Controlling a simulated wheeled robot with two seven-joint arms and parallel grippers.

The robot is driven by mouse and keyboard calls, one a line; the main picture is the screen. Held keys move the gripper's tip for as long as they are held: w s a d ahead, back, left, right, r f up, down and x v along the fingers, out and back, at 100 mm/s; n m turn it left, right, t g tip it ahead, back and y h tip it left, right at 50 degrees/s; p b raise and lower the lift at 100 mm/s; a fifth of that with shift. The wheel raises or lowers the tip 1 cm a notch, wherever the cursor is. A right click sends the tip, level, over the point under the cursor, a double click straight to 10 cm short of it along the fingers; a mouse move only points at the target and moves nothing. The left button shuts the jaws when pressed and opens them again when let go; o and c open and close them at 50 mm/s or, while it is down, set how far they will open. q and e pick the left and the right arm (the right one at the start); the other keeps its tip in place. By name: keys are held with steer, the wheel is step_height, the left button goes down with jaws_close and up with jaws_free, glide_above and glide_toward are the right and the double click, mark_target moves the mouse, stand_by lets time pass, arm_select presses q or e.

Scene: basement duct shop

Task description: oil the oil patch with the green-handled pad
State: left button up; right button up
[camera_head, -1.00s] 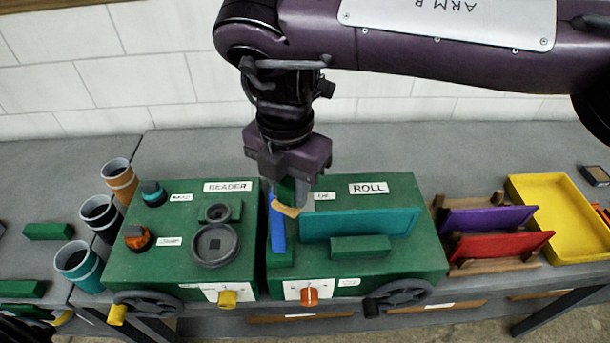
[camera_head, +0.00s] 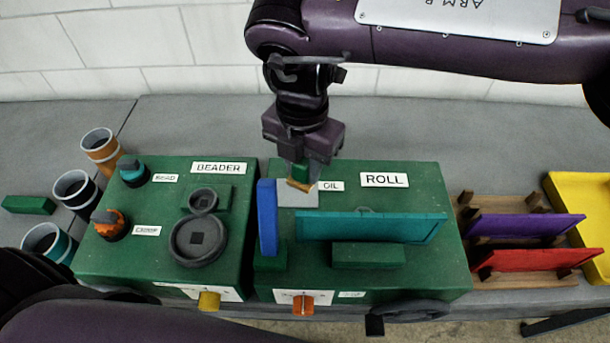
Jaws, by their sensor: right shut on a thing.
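My right gripper (camera_head: 302,168) is shut on the green-handled pad (camera_head: 301,183), which has a green grip and a tan pad underneath. It points down above the ROLL machine. The oil patch (camera_head: 297,198) is a light grey square on the green top of the ROLL machine (camera_head: 440,180), just left of the OIL label (camera_head: 331,186). The pad is over or on the patch's far part; I cannot tell whether they touch. Part of my left arm shows at the lower left, but its gripper is not in view.
A blue upright plate (camera_head: 267,217) stands left of the patch, and a teal panel (camera_head: 370,226) stands in front of it. The BEADER machine (camera_head: 130,245) is to the left. Purple (camera_head: 525,226) and red (camera_head: 540,257) panels stand in a rack, beside a yellow tray (camera_head: 570,200).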

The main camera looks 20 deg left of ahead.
step_height(320, 180, down, 3)
steer(key=shift+r+b, duration=0.15)
steer(key=shift+b, duration=0.25)
steer(key=shift+f+b, duration=0.45)
steer(key=shift+f, duration=0.15)
step_height(320, 180, down, 4)
steer(key=b, duration=0.3)
steer(key=shift+w+f, duration=0.1)
steer(key=shift+f, duration=0.25)
steer(key=shift+f+b, duration=0.85)
steer(key=shift+f, duration=0.15)
